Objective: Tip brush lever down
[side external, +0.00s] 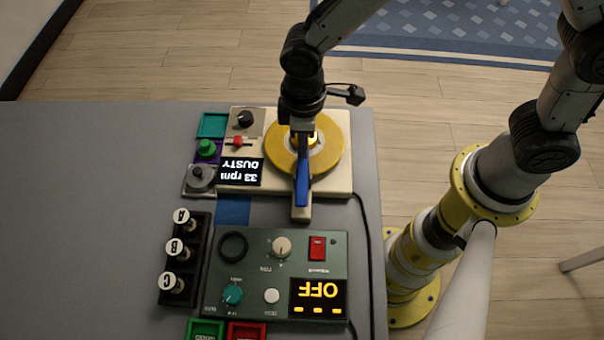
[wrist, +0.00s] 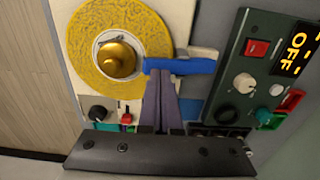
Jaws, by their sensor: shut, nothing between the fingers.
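The brush lever is a blue bar (side external: 302,188) beside and partly over the yellow disc (side external: 334,150) of a cream turntable box (side external: 340,183). In the wrist view the blue bar (wrist: 185,66) lies across the picture, its left end at the rim of the yellow disc (wrist: 82,35) with its brass knob. I cannot tell whether it is raised or touches the disc. My gripper (side external: 303,150) is above the disc, close to the bar. In the wrist view my gripper's fingertips (wrist: 160,75) are together and empty, right at the bar's edge; contact is unclear.
The box's screen (side external: 240,172) reads "33 rpm DUSTY". A green control panel (side external: 255,255) with an "OFF" screen (side external: 317,298) stands nearby. A black rack (side external: 172,284) holds posts A, B and C. The grey table's left part (side external: 80,220) is clear.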

